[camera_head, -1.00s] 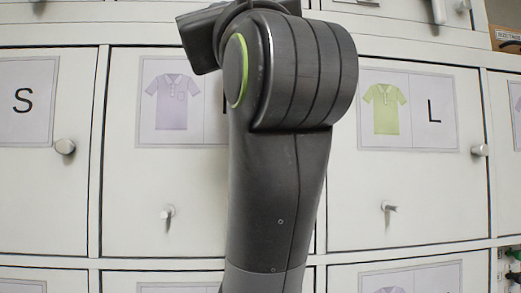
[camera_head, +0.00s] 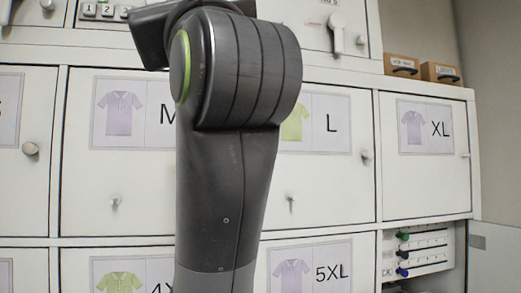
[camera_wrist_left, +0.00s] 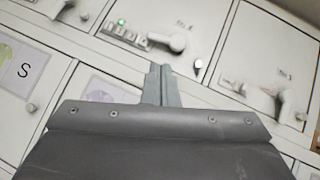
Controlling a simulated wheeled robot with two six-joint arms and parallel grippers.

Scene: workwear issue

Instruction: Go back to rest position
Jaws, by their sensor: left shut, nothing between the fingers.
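My left gripper (camera_wrist_left: 160,86) shows in the wrist view with its two grey fingers together and nothing between them. It is in front of the white locker fronts, and its fingertips appear just below a keypad (camera_wrist_left: 127,34) and lever handle (camera_wrist_left: 178,41). I cannot tell the distance to them. In the head view one of my dark arm links stands upright across the middle and hides part of the lockers. No gripper shows in that view, and my right gripper is out of sight.
White locker doors with shirt labels M (camera_head: 132,113), L (camera_head: 315,122) and XL (camera_head: 426,127) fill the head view, all closed, with small protruding knobs. Brown boxes (camera_head: 400,66) stand on top at the right.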

